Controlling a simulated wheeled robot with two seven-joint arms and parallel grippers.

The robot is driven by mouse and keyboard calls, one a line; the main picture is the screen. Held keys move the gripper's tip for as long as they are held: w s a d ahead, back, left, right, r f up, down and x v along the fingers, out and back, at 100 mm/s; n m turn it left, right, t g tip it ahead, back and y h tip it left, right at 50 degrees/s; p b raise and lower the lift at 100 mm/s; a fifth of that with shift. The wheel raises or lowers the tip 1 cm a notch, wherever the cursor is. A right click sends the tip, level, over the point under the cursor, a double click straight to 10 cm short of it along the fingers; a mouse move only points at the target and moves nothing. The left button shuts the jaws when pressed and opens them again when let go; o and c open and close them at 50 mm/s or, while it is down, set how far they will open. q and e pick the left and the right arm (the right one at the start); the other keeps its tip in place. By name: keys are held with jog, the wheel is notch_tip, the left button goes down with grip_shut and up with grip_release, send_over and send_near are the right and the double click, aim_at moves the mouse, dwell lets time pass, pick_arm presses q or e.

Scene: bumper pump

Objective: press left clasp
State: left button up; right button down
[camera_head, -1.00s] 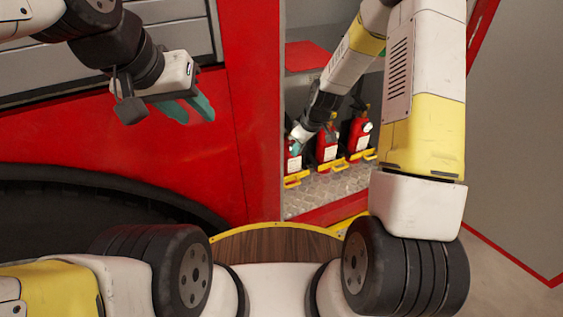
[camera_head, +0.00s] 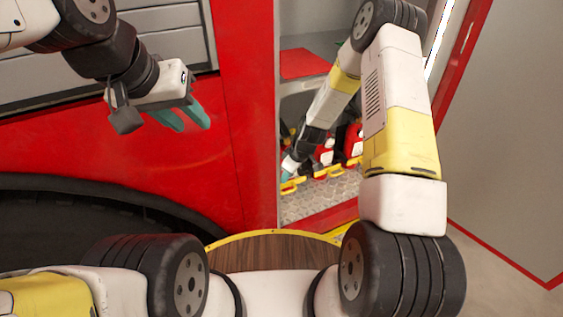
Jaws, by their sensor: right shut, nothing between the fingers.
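Yellow clasps sit in a row at the foot of the red containers inside the open red-framed compartment. The left clasp (camera_head: 291,188) is the nearest to the compartment's left edge. My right gripper (camera_head: 287,176) reaches into the compartment, shut, with its teal fingertips right at the left clasp; I cannot tell whether they touch it. My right arm hides most of the left red container. The middle red container (camera_head: 324,154) and the right red container (camera_head: 354,143) are partly in view. My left gripper (camera_head: 183,117) hangs empty before the red panel, its teal fingers apart.
The compartment has a metal tread floor (camera_head: 320,197) and a red-topped shelf (camera_head: 304,64) above. A red pillar (camera_head: 245,130) bounds it on the left. A large black tyre (camera_head: 70,215) is below the left panel. A grey wall stands at right.

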jog(key=x, duration=0.8)
jog(key=shift+f, duration=0.2)
